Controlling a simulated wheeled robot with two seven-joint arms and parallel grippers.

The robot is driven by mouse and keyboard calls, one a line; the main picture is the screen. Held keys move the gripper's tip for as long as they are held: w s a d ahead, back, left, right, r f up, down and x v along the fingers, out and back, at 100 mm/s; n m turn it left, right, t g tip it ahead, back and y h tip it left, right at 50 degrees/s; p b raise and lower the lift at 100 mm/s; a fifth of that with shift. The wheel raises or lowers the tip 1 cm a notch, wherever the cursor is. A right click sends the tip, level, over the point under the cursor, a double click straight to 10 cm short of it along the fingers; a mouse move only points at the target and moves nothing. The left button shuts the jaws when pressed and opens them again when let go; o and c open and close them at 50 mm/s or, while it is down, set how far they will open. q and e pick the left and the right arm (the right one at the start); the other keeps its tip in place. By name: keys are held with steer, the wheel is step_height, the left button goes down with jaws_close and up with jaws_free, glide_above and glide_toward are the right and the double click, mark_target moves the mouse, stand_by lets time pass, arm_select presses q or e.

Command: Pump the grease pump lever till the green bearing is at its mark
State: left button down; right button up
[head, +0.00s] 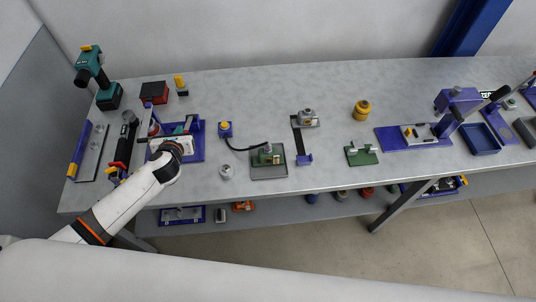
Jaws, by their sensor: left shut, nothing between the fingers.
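My left gripper (160,143) is shut and empty at the left of the bench. It is over or beside a blue-framed fixture (199,142), and it and my wrist hide part of that fixture. A lever with a black grip (498,94) slants up at the right from a blue base plate (385,139), near a blue block (457,98). I cannot tell for sure whether this is the grease pump lever. A small green part (265,153) sits on a grey tray (270,174). I cannot make out a green bearing or its mark. My right gripper is out of view.
A teal drill (92,75), a red-black box (154,92) and a dark tool (126,138) crowd the left end. A black cable (243,149) runs from a blue-yellow unit (225,129) towards the grey tray. The bench's back middle is clear. A shelf below holds several parts.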

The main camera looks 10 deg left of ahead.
arm_select(q)
steer(key=shift+s+d+r, duration=0.1)
steer(key=shift+s+r, duration=0.25)
steer(key=shift+r, duration=0.05)
steer(key=v, duration=0.6)
steer(key=shift+p, duration=0.45)
steer(key=shift+f, duration=0.1)
